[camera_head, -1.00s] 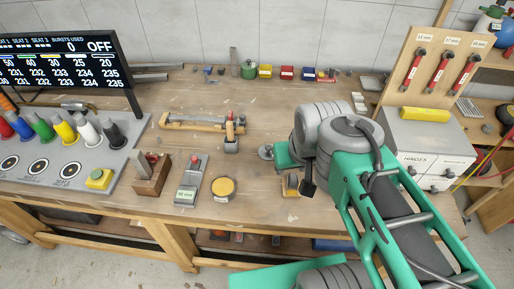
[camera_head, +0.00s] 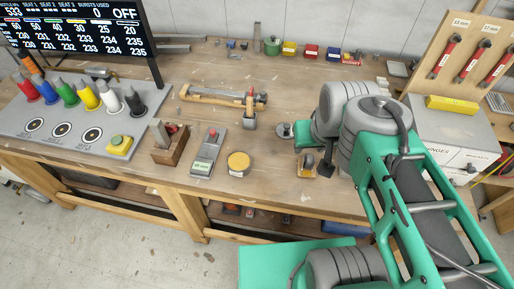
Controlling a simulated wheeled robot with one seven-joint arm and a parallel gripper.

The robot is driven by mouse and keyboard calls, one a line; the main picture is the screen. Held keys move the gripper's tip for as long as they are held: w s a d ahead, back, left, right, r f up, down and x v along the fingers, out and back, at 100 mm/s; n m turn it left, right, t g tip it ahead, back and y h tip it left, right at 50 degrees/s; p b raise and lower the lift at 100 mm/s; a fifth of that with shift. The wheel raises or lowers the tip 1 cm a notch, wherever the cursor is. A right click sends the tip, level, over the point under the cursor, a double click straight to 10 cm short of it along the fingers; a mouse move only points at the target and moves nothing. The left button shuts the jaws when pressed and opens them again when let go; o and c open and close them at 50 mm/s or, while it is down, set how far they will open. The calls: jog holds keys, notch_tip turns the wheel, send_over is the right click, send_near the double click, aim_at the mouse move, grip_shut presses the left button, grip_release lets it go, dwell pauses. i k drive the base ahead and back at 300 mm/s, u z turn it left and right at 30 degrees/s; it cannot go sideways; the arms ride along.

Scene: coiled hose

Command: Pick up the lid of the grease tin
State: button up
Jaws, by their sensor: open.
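My arm reaches over the right part of the bench, apart from the tin.
A grey device (camera_head: 207,153) and a wooden block (camera_head: 170,146) stand left of the tin. A clamp-like tool (camera_head: 222,96) lies behind. A small orange-yellow item (camera_head: 306,165) sits by my wrist. A grey cabinet (camera_head: 452,135) stands right.

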aim_at(284, 130)
jog(key=k, duration=1)
jog(key=u, duration=1.7)
jog(key=i, duration=1.3)
jog(key=z, duration=2.25)
jog(key=i, duration=0.5)
jog(key=u, duration=0.05)
